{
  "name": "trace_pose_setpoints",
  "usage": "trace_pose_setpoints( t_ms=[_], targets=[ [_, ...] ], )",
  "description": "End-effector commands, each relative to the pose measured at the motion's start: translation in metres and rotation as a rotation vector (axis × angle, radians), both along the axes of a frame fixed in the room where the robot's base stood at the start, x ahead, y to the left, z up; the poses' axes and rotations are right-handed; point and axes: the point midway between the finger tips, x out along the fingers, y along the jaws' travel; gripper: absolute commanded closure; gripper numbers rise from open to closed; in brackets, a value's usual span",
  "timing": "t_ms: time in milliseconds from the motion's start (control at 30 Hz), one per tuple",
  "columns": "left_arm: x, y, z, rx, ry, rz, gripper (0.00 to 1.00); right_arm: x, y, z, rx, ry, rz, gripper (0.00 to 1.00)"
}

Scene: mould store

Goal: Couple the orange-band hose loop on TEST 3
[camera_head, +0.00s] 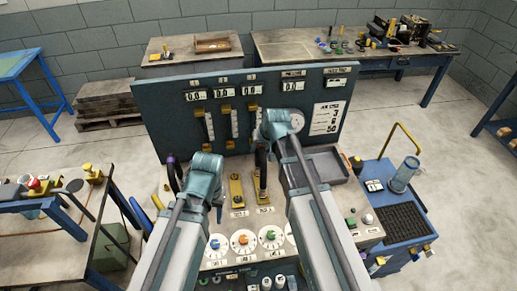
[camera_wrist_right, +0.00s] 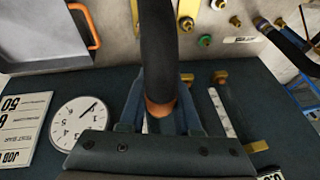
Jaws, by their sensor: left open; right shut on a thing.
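In the right wrist view a black hose (camera_wrist_right: 158,45) with an orange band (camera_wrist_right: 158,107) is between the fingers of my right gripper (camera_wrist_right: 157,118), which is shut on it. In the head view this dark hose (camera_head: 262,172) hangs below my right gripper (camera_head: 262,146), in front of the back panel and near the brass fittings (camera_head: 237,190) on the bench deck. Its lower end cannot be made out clearly. My left gripper (camera_head: 219,208) is open and empty, left of the brass fittings. The TEST labels are too small to read.
The back panel (camera_head: 160,125) carries flow tubes, displays and a dial gauge (camera_wrist_right: 82,123). Colour-centred knobs (camera_head: 242,239) line the front deck. A grey tray (camera_head: 325,165) is right of my right arm. Another dark hose with a purple band (camera_head: 171,160) stands at the left.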

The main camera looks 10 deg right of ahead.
Motion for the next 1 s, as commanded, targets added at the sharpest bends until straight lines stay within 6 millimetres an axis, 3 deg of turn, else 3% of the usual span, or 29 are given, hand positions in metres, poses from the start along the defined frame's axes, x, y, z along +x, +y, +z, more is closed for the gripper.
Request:
trace_pose_setpoints(
  t_ms=[767, 800, 1000],
  targets=[
    [0.0000, 0.0000, -0.0052, 0.000, 0.000, 0.000, 0.50, 0.0001, 0.0001, -0.0051, 0.000, -0.001, -0.001, 1.00],
    [0.0000, 0.0000, -0.0052, 0.000, 0.000, 0.000, 0.50, 0.0000, 0.0001, -0.0051, 0.000, -0.001, -0.001, 0.65],
    [0.0000, 0.0000, -0.0052, 0.000, 0.000, 0.000, 0.50, 0.0000, 0.0001, -0.0053, 0.000, 0.000, 0.000, 0.34]
  ],
)
